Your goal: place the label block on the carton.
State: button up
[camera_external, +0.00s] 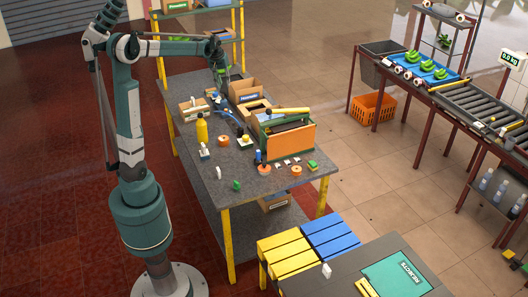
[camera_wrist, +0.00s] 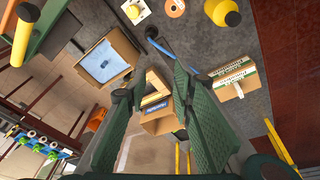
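My gripper (camera_external: 221,82) is low over the far part of the grey workbench, left of an open carton (camera_external: 244,90) with a blue label. I cannot tell which small item is the label block.
An open carton with something blue inside (camera_wrist: 104,62) stands left of the fingers. A blue hose (camera_wrist: 158,47) crosses the bench near the fingers.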

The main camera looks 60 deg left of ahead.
jog(key=s+d+r+m+t, duration=0.15)
jog(key=s+d, duration=0.25)
jog(key=d, duration=0.9)
jog(key=s+d+r+m+t, duration=0.1)
jog(key=s+d+r+m, duration=0.15)
jog(key=d, duration=1.05)
jog(key=s+d+f+m+t, duration=0.1)
jog(key=s+d+f+m, duration=0.2)
jog(key=s+d, duration=0.5)
jog(key=s+d+f+m+t+h, duration=0.1)
jog(key=s+d+f+m, duration=0.2)
jog(key=s+d, duration=0.6)
notch_tip(320, 180, down, 2)
jog(key=d, duration=0.2)
jog(key=shift+d+f+m+h, duration=0.25)
jog(key=shift+d+m+h, duration=0.05)
jog(key=shift+m, duration=0.1)
